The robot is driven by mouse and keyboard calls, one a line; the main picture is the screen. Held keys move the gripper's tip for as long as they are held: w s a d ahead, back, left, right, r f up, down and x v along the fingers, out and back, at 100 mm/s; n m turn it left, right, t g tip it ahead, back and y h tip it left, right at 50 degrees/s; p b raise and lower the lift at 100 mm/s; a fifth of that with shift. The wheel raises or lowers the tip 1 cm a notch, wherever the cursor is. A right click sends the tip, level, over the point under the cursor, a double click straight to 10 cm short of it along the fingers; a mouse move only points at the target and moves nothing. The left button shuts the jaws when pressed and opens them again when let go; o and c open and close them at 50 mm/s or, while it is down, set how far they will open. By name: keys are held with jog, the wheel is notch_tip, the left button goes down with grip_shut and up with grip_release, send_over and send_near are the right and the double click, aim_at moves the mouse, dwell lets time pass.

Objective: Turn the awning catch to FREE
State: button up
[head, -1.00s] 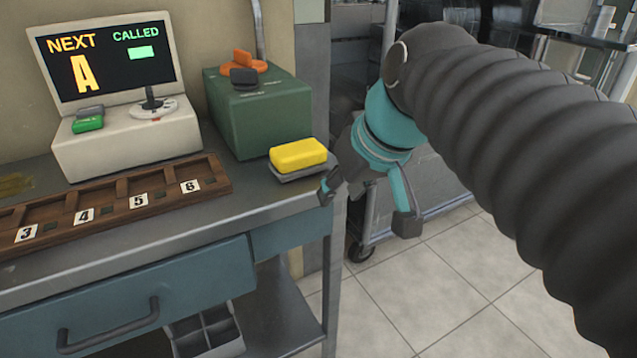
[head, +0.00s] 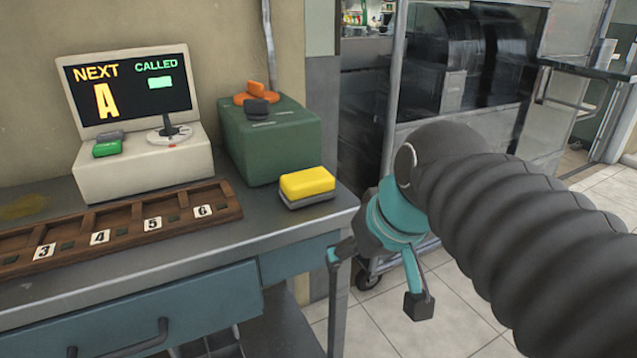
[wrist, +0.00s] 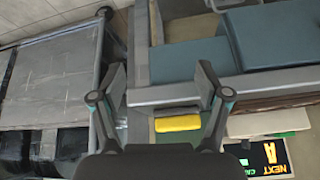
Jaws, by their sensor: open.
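No part with a readable awning or FREE mark shows. A green box (head: 270,147) stands at the back right of the metal counter. On its top are an orange knob (head: 258,94) and a dark grey knob (head: 257,108); the small lettering there is too small to read, so I cannot tell whether either is the catch. My gripper (head: 377,283) is open and empty, off the counter's right front corner, its fingers pointing down. In the wrist view my gripper (wrist: 161,80) has its fingers spread, with the counter edge and yellow sponge beyond.
A yellow sponge (head: 307,182) lies on a grey holder near the counter's (head: 290,222) right end. A screen unit (head: 129,90) with a small joystick stands left of the green box. A numbered wooden tray (head: 120,226) lies in front. A wheeled frame (head: 395,120) stands behind my arm.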

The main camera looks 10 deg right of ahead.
jog(key=w+a+r+m+h+p, duration=0.1)
jog(key=w+a+r, duration=0.2)
jog(key=w+r, duration=0.35)
jog(key=w+a+r+h, duration=0.1)
jog(key=w+a+r, duration=0.2)
jog(key=w+r, duration=0.35)
jog(key=m+t+h+p, duration=0.1)
jog(key=m+t+h, duration=0.1)
jog(key=m+t, duration=0.15)
send_near(256, 100)
jog(key=shift+g, duration=0.35)
jog(key=x, duration=1)
jog(key=shift+w+r+b, duration=0.1)
jog(key=shift+w+b, duration=0.2)
jog(key=shift+w, duration=0.2)
jog(key=c, duration=1.2)
jog(key=shift+o, duration=0.2)
